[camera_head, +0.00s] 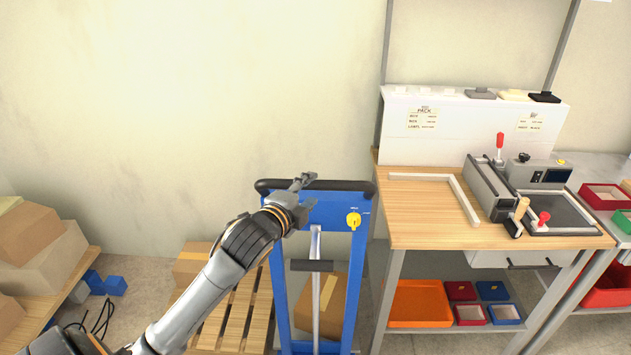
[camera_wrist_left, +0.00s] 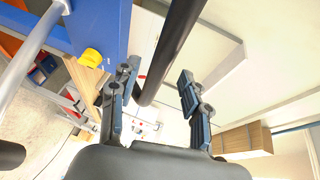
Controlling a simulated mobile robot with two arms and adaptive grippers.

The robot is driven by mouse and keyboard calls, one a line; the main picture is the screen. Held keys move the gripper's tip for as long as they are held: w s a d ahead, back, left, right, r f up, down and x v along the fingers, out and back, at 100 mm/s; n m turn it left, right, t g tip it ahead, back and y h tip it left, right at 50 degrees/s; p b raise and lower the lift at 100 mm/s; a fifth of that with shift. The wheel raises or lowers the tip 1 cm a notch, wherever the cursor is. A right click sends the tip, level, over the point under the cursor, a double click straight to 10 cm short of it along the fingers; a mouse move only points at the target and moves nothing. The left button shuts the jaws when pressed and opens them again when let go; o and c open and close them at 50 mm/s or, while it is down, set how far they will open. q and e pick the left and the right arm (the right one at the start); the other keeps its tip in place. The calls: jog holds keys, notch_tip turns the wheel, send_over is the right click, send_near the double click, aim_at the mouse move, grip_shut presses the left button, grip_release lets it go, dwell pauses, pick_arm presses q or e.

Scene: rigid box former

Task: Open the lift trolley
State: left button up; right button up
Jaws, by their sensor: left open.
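The blue lift trolley (camera_head: 357,270) stands upright left of the workbench. It has a black handle bar (camera_head: 345,186) across its top, a yellow knob (camera_head: 353,220) on its upper panel and a grey rod with a black crossbar (camera_head: 312,266) in its frame. My left gripper (camera_head: 306,190) is at the top left of the trolley, over the handle bar. In the left wrist view the gripper (camera_wrist_left: 158,75) is open, and the black bar (camera_wrist_left: 172,45) runs between its fingers in the picture; whether they touch it I cannot tell. The yellow knob (camera_wrist_left: 90,58) shows to the left. My right gripper is not in view.
A wooden workbench (camera_head: 425,222) with a grey sealing device (camera_head: 490,185) stands right of the trolley. More boxes (camera_head: 40,245) stand at far left. The wall behind is bare.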

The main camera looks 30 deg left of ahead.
aim_at(313, 187)
pick_arm(q)
jog(key=shift+p+x, duration=0.3)
jog(key=shift+x, duration=1.7)
jog(key=shift+c, duration=0.2)
grip_shut()
